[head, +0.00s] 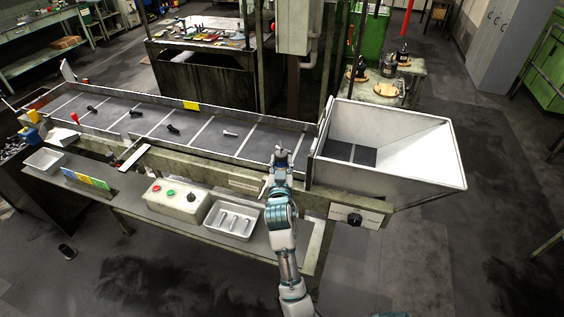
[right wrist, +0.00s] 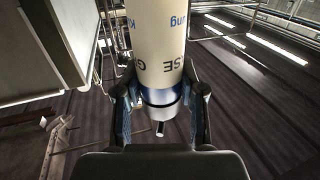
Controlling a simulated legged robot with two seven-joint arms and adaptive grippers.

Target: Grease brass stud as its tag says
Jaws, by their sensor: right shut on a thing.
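My right gripper (head: 281,160) is above the near edge of the belt, beside the white hopper. In the right wrist view the gripper (right wrist: 160,102) is shut on a cream grease tube (right wrist: 159,45) with blue and grey lettering, printed upside down in this view, and a silver band and a small nozzle at its lower end. Several dark bolts (head: 173,128) and one pale metal piece (head: 231,133) lie on the belt (head: 205,150), in separate sections. I cannot tell which piece is the brass stud, and I read no tag. My left gripper is not in view.
A tray with several metal pieces (head: 254,235), a box with red and green buttons (head: 176,202), coloured cards (head: 87,180) and an empty tray (head: 45,161) stand on the front shelf. The white hopper (head: 425,150) rises at the right.

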